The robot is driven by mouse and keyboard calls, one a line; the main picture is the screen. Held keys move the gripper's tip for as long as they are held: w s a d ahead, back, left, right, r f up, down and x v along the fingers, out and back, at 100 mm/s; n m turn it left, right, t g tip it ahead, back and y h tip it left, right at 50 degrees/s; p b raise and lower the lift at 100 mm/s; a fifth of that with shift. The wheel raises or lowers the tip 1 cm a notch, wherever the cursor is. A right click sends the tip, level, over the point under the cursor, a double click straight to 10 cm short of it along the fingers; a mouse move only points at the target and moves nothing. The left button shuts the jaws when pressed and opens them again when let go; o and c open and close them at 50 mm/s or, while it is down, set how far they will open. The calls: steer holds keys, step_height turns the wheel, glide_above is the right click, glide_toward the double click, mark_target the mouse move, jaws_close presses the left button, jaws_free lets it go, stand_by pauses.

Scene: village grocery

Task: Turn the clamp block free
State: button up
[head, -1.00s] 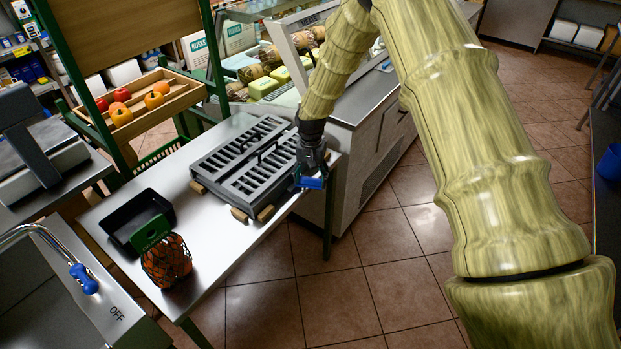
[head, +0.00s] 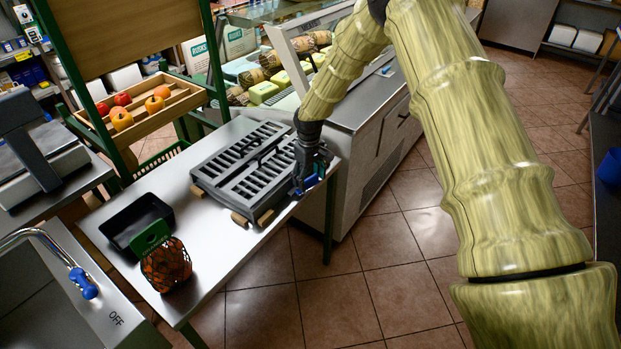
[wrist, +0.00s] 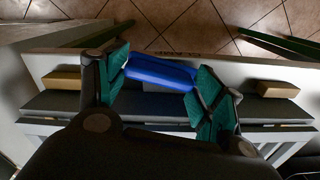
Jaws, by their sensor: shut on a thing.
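A blue block, apparently the clamp block (head: 312,182), is at the near right edge of a dark grey slatted grate (head: 240,172) on the metal table. In the wrist view the blue block (wrist: 160,72) lies lengthwise between the teal pads of my gripper (wrist: 163,88). My gripper also shows in the head view (head: 306,184), pointing down at the table edge. It is shut on the block, with a pad at each end. My fingers partly hide how the block meets the grate.
Small wooden blocks (head: 239,218) sit at the grate's edge. A black tray (head: 135,217) and a netted orange bag with a green top (head: 165,262) stand on the table's near left. A glass-fronted counter (head: 350,110) stands behind. The tiled floor at right is open.

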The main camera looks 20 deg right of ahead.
steer(key=shift+w+a+n, duration=0.1)
steer(key=shift+w+n, duration=0.2)
steer(key=shift+n, duration=1)
steer(key=o, duration=1)
steer(key=shift+a, duration=0.1)
step_height(320, 180, up, 12)
steer(key=shift+r, duration=0.1)
